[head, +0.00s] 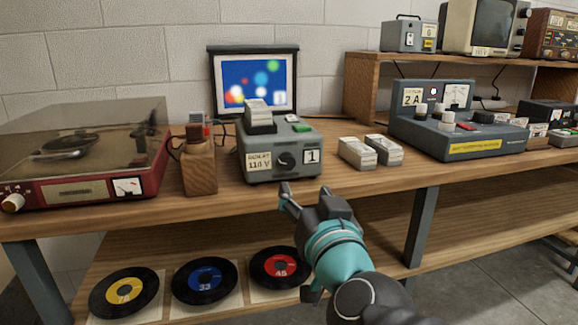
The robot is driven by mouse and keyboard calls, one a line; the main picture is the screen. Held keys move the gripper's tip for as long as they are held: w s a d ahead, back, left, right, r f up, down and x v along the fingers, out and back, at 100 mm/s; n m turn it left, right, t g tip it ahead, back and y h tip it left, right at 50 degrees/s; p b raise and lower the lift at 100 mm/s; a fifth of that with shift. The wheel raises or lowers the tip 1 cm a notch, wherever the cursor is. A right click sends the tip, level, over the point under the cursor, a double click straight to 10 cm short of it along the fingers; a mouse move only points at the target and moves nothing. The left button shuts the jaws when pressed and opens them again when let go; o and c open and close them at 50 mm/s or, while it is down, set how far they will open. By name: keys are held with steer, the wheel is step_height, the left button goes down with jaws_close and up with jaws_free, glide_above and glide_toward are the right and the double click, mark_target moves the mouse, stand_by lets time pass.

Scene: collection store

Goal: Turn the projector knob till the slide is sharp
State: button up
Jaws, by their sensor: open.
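The slide projector (262,165) is a grey box on the wooden bench, labelled 110 V and 1. Its dark round knob (285,160) is on the front face, between the two labels. Behind it, a small screen (254,82) shows coloured dots on blue; some edges look soft, but the picture is too small to judge sharpness. My gripper (301,191) is open and empty, just in front of and below the projector's front face, apart from the knob. The knob is not hidden.
A record player (80,160) with a clear lid stands left, beside a wooden block (199,168). Two slide boxes (368,151) sit right of the projector. A grey instrument (455,140) stands further right. Records (204,281) lie on the lower shelf.

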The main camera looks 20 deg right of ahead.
mark_target(288, 164)
steer(key=shift+w+d+b, duration=0.15)
steer(key=shift+w+b, duration=0.35)
steer(key=shift+w, duration=2.7)
steer(key=shift+w+d+b, duration=0.15)
steer(key=shift+w+b, duration=0.3)
steer(key=shift+w, duration=2.75)
jaws_close()
steer(key=shift+f, duration=0.1)
